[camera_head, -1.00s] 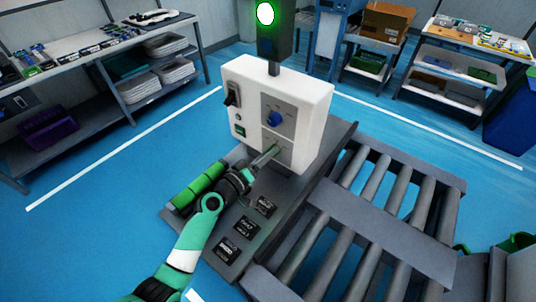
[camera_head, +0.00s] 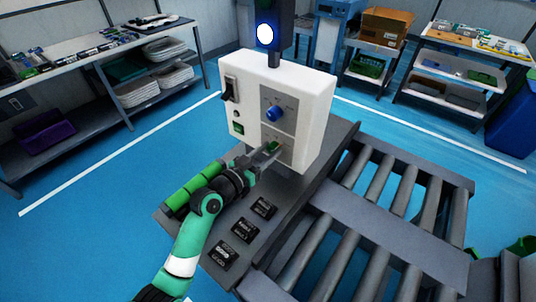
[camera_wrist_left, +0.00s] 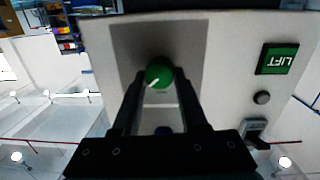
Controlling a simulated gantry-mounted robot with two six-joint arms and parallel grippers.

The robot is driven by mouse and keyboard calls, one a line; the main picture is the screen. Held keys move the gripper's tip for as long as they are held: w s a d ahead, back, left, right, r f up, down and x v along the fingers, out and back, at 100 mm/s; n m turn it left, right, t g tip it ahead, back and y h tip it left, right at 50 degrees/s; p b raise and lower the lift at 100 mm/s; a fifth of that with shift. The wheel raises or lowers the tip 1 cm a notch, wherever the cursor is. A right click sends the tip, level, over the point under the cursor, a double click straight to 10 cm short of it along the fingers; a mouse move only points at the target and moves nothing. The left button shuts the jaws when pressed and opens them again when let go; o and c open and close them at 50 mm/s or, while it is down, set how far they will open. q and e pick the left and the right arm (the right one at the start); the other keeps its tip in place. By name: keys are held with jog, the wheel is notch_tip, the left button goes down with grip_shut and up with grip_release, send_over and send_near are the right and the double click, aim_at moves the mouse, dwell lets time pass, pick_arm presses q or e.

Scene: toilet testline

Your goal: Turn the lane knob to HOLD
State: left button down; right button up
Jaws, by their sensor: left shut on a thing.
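The white control box (camera_head: 300,85) carries a blue knob (camera_head: 275,114) on its upper grey plate and a green knob (camera_head: 272,147) on a lower plate. My left gripper (camera_head: 268,151) reaches the lower plate, its jaws shut on the green knob. In the left wrist view the green knob (camera_wrist_left: 158,74) sits between the fingertips, its white pointer mark slanting to the lower left of that picture. The blue knob (camera_wrist_left: 163,130) is mostly hidden behind the gripper there. Plate lettering is too small to read. My right gripper is out of view.
A signal lamp (camera_head: 265,33) above the box glows blue-white. A black switch (camera_head: 230,89) and a green button (camera_head: 238,128) are on the box's left. Black labelled plates (camera_head: 245,230) lie below the arm. A roller conveyor (camera_head: 385,215) runs at right.

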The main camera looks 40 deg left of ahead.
pick_arm(q)
jog(key=shift+m, duration=0.6)
jog(key=shift+b, duration=0.3)
jog(key=shift+c, duration=2.2)
grip_release()
jog(key=s+d+p, duration=0.1)
jog(key=s+p, duration=0.1)
jog(key=s, duration=0.9)
jog(key=shift+s+r+p, duration=0.3)
jog(key=shift+r, duration=0.05)
jog(key=shift+d, duration=0.1)
